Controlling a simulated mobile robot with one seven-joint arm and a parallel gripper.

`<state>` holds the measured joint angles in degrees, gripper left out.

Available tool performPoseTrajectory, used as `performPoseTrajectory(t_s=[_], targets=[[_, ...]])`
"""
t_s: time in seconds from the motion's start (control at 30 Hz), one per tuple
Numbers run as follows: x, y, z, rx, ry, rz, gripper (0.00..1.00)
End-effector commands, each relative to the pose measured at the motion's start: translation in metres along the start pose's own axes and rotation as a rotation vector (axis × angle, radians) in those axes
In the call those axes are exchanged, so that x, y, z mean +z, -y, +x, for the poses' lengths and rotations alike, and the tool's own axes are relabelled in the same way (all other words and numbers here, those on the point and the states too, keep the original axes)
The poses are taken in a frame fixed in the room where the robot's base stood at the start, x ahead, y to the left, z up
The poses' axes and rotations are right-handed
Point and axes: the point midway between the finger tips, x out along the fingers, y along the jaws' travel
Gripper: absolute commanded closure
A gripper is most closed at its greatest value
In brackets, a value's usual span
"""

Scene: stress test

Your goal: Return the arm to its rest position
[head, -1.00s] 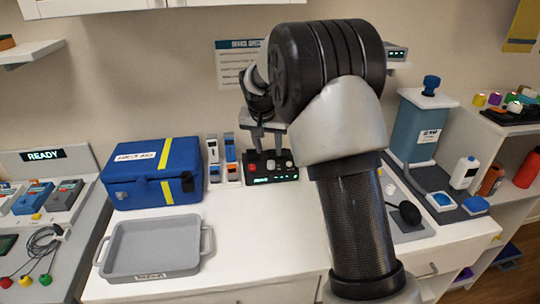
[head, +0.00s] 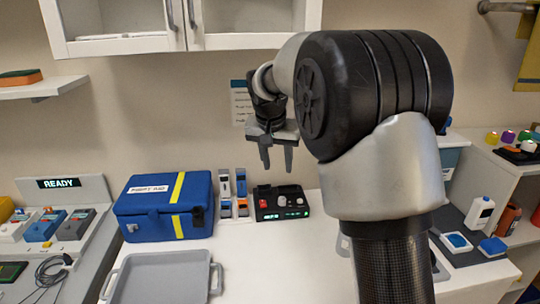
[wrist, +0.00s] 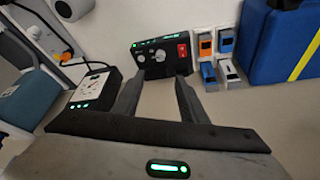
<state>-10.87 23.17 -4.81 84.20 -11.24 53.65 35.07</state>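My gripper (head: 277,168) hangs in the air over the back of the white counter, fingers pointing down. Its two fingers are apart, with nothing between them. In the wrist view the open fingers (wrist: 157,88) also show empty. My arm is bent, its large black joint (head: 370,85) filling the upper right of the head view. A black control box (head: 281,205) with a red button and green lights stands on the counter beyond and below the fingertips. It also shows in the wrist view (wrist: 160,57).
A blue case (head: 150,210) with a yellow stripe and a grey tray (head: 160,262) are on the left of the counter. Small upright devices (head: 233,195) stand beside the case. White wall cabinets (head: 180,25) hang above.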

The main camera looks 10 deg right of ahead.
Motion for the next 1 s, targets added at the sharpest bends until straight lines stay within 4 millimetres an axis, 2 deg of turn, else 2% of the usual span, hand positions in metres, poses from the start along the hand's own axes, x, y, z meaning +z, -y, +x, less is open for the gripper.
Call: performPoseTrajectory(t_s=[0.07, 0.17, 0.3, 0.4, 0.5, 0.7, 1.0], targets=[[0.005, -0.009, -0.016, -0.011, -0.003, -0.008, 0.61], [0.024, -0.029, -0.047, -0.037, -0.006, -0.036, 0.61], [0.071, -0.068, -0.096, -0.081, -0.015, -0.103, 0.61], [0.113, -0.094, -0.122, -0.110, -0.028, -0.157, 0.61], [0.154, -0.115, -0.139, -0.132, -0.043, -0.208, 0.61], [0.216, -0.143, -0.148, -0.157, -0.069, -0.286, 0.61], [0.284, -0.167, -0.144, -0.172, -0.104, -0.369, 0.61]])
